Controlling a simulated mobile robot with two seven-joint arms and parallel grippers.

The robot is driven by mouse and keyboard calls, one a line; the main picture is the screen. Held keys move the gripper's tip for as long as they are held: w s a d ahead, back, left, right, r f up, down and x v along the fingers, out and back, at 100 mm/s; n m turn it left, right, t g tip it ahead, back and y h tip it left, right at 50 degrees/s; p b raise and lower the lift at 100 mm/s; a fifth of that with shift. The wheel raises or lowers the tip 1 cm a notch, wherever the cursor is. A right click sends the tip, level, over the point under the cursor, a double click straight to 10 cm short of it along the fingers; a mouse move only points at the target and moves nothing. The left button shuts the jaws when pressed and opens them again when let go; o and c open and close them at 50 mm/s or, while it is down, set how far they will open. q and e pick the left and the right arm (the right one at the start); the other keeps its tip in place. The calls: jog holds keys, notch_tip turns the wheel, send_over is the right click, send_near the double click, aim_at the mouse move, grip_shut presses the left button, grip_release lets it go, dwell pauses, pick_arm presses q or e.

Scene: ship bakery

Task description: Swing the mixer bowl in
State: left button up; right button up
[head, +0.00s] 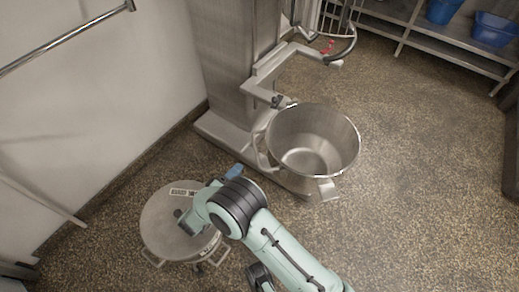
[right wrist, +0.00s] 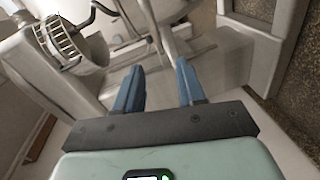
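The steel mixer bowl (head: 335,125) is open and empty in the head view, standing out to the right of the mixer's column (head: 228,60), near its bracket arm (head: 262,85). A handle sticks out at the bowl's near rim. My right gripper (head: 234,172) is left of and nearer than the bowl, apart from it. In the right wrist view its two blue fingers (right wrist: 159,82) are spread with nothing between them. Parts of the mixer, with a wire guard (right wrist: 62,40), show beyond them. My left gripper is not in view.
A round lidded steel container (head: 160,225) stands on the floor below my right arm. A wall with a rail (head: 70,38) is at left. A steel shelf (head: 455,37) with blue tubs (head: 492,30) is at the back right. The speckled floor right of the bowl is clear.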

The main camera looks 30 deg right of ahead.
aim_at(256, 149)
jog(key=b+x, duration=0.1)
jog(key=x, duration=0.5)
jog(key=b+x, duration=0.2)
jog(key=x, duration=0.5)
jog(key=shift+s+d+r, duration=0.15)
jog(key=shift+r, duration=0.05)
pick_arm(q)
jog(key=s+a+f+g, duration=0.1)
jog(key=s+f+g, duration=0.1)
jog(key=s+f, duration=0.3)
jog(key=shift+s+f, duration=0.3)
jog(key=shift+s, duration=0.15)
pick_arm(e)
grip_shut()
